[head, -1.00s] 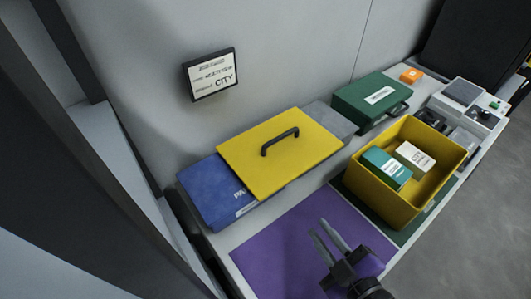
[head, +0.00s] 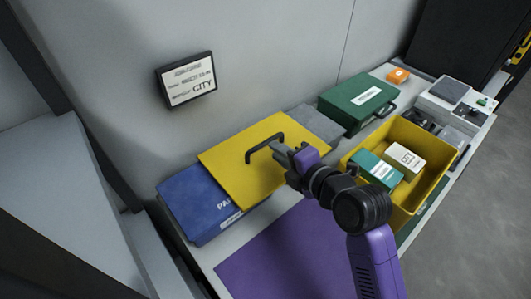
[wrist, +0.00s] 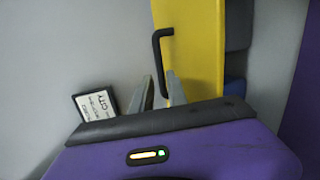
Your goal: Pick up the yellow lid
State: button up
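The yellow lid (head: 228,165) lies flat across a blue case and a grey item, its black handle (head: 257,147) standing up from it. My gripper (head: 280,150) is over the lid, its fingertips close to the right end of the handle. In the wrist view the lid (wrist: 200,50) is at upper right. The handle (wrist: 157,55) lies just ahead of the fingertips and partly in line with the gap between them. My gripper (wrist: 160,88) is open with nothing held. Whether a finger touches the handle I cannot tell.
The blue case (head: 195,208) lies under the lid's left side. A yellow box (head: 438,150) holding teal and white cartons stands to the right. A green case (head: 350,108) is behind it. A sign (head: 187,80) hangs on the wall. The purple mat (head: 285,250) is clear.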

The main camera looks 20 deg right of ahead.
aim_at(265, 141)
jog(key=shift+p+x, duration=0.85)
jog(key=shift+x, duration=2.7)
jog(key=shift+d+f, duration=0.1)
grip_shut()
